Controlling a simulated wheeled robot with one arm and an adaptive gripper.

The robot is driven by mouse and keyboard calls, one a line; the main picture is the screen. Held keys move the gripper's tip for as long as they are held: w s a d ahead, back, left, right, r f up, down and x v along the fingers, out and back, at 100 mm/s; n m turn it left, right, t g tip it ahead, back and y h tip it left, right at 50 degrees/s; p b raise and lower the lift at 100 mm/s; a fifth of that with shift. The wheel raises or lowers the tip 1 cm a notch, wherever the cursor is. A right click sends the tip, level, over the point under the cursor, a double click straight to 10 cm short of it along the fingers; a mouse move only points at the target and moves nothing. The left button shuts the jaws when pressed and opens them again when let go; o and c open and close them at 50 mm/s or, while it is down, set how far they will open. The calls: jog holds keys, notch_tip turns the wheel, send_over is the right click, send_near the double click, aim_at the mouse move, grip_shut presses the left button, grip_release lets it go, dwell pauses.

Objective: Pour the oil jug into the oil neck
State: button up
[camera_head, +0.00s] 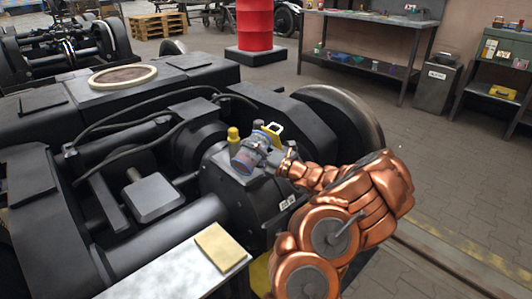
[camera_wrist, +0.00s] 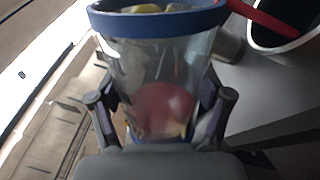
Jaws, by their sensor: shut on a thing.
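The oil jug (camera_head: 248,153) is a clear vessel with a blue rim. It is tilted over the dark gearbox housing in the head view. The wrist view shows the jug (camera_wrist: 160,65) close up, with a reddish patch low inside it. My gripper (camera_head: 268,156) is shut on the jug, with a finger on either side in the wrist view (camera_wrist: 158,112). A short yellow fitting (camera_head: 233,134) stands just behind the jug, and a yellow-edged piece (camera_head: 273,130) shows behind it to the right. I cannot tell which one is the oil neck. The jug hides part of the housing top.
A wheel (camera_head: 340,115) stands right of the housing. A light plate (camera_head: 175,272) with a tan pad (camera_head: 221,247) lies at the front. Black hoses (camera_head: 120,125) cross the bogie at left. A red drum (camera_head: 255,25) and workbenches (camera_head: 370,65) stand behind. Floor at right is clear.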

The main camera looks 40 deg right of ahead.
jog(key=shift+r, duration=0.1)
dwell(0.3)
jog(key=shift+w+d+f+m+p, duration=0.1)
jog(key=shift+d+m+p, duration=0.35)
jog(key=shift+p, duration=1.05)
jog(key=shift+w+d+f+m+p, duration=0.1)
jog(key=shift+m+p, duration=0.55)
jog(key=shift+p, duration=0.85)
jog(key=shift+d+r+m+h+p, duration=0.1)
jog(key=shift+r+m+h+p, duration=0.3)
jog(key=shift+p, duration=0.7)
jog(key=shift+d+r+m+p, duration=0.15)
jog(key=shift+m+p, duration=0.45)
jog(key=shift+p, duration=0.5)
